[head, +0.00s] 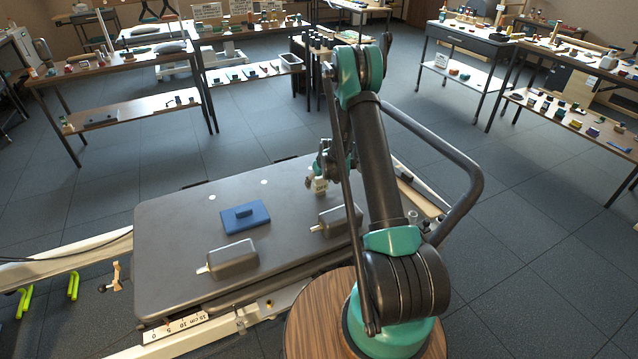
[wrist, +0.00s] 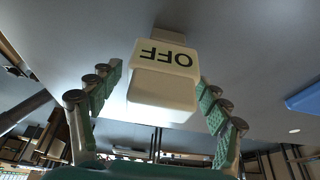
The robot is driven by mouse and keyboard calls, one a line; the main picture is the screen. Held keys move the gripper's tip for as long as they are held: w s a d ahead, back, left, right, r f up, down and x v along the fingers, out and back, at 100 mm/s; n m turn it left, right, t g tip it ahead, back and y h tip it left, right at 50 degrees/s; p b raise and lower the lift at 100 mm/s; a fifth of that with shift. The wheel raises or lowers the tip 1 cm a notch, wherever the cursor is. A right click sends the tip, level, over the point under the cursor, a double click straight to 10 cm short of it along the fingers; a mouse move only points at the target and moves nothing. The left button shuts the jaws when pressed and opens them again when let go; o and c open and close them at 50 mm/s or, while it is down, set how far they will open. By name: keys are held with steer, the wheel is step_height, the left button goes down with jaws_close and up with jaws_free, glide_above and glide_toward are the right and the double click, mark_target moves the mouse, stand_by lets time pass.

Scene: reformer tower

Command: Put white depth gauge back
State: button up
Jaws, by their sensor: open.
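A white block (wrist: 162,85) marked "OFF" stands between the fingers in the wrist view; the letters appear upside down. I cannot tell whether it is the white depth gauge. It also shows in the head view (head: 318,186) as a small pale piece on the dark platform (head: 170,235). My gripper (wrist: 158,78) is open, with a teal-padded finger on each side of the block and gaps visible between. In the head view my gripper (head: 322,168) is over the platform's right half, partly hidden by my arm.
A blue piece (head: 245,215) and two grey shoulder-like blocks, one in front (head: 232,260) and one at right (head: 338,220), rest on the platform. A white cm scale (head: 175,327) lies along the front frame rail. Cluttered tables (head: 110,70) stand behind; the platform's left part is clear.

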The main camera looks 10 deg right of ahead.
steer(key=s+d+r+m, duration=0.1)
steer(key=s+r, duration=0.6)
steer(key=r, duration=0.3)
steer(key=s+d+r, duration=0.1)
steer(key=s+r, duration=0.5)
steer(key=r, duration=0.4)
steer(key=s+d+r+m, duration=0.1)
steer(key=s+r, duration=0.1)
steer(key=s, duration=1.3)
steer(key=s+d+r+m+h, duration=0.1)
steer(key=s+r, duration=0.1)
steer(key=s, duration=1.3)
steer(key=shift+d+r+m, duration=0.25)
steer(key=shift+r+m, duration=0.05)
steer(key=shift+r, duration=0.05)
